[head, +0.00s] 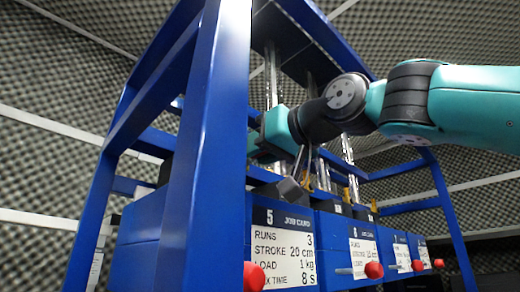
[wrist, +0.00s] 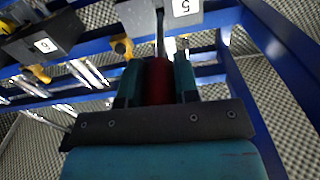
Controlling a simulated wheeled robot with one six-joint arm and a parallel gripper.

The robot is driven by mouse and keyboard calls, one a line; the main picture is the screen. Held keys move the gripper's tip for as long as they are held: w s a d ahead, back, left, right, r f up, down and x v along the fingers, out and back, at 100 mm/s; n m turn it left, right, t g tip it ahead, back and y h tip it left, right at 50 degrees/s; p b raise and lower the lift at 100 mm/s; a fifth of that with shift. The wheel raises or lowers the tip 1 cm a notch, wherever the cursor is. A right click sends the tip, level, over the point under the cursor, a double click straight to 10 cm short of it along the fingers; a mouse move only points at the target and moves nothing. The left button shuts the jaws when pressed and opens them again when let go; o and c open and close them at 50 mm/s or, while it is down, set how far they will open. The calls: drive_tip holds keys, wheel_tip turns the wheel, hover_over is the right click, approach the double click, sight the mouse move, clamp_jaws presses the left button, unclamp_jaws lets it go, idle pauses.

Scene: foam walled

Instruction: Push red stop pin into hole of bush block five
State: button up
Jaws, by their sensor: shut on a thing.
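My gripper (wrist: 157,78) is shut on the dark red handle of the stop pin (wrist: 158,82) in the wrist view. The pin's thin metal shaft points away from me, toward bush block five (wrist: 188,12), a grey block with a white label 5 at the top edge. The shaft's tip meets or overlaps the block's edge; I cannot tell whether it is in the hole. In the head view my gripper is partly behind the blue post, so its fingertips, the held pin and the hole are hidden.
Blue frame posts (head: 205,150) and rails stand close around my arm. Below is a row of blue boxes with job cards, with card 5 (head: 285,248) nearest, and several red knobs (head: 373,270). A dark block labelled 6 (wrist: 45,42) and yellow-handled parts (wrist: 121,46) are nearby.

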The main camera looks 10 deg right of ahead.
drive_tip(key=shift+p+x, duration=1)
drive_tip(key=shift+x, duration=1.7)
drive_tip(key=shift+b+v, duration=1.1)
drive_tip(key=shift+v, duration=1.3)
drive_tip(key=shift+p+x, duration=0.8)
drive_tip(key=shift+x, duration=1.6)
drive_tip(key=o, duration=1.1)
